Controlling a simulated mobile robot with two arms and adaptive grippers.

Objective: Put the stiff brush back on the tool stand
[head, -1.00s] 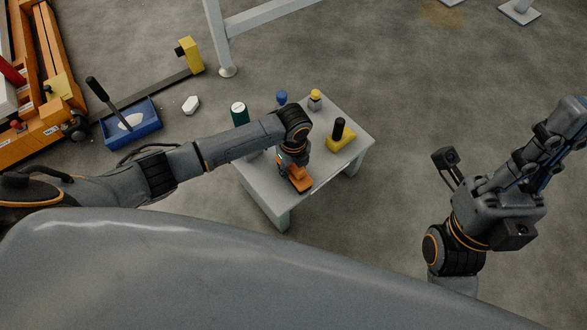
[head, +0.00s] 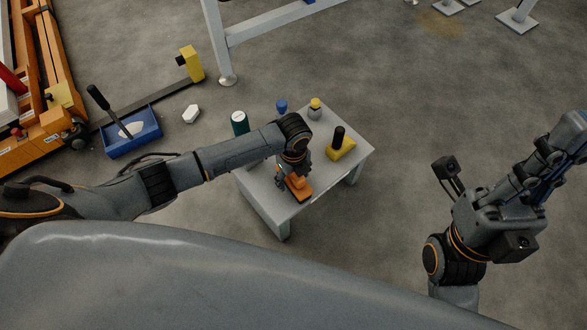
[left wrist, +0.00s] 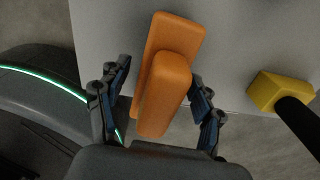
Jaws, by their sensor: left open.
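An orange block with a raised orange grip (head: 299,188), which looks like the stiff brush, lies on the small grey table (head: 258,191) near its front edge. My left gripper (head: 288,181) is over it, pointing down. In the left wrist view the orange brush (left wrist: 165,85) lies between the two open fingers (left wrist: 160,72), with a gap on each side. Its underside is hidden. My right gripper (head: 570,140) is up at the right, away from the table; its fingers are not clear. I cannot tell which thing is the tool stand.
On the table stand a yellow block with a black handle (head: 342,149), a grey item with a yellow top (head: 315,108), a blue-topped item (head: 282,106) and a green can (head: 240,123). A blue tray (head: 132,133) is on the floor at left. Floor right of the table is clear.

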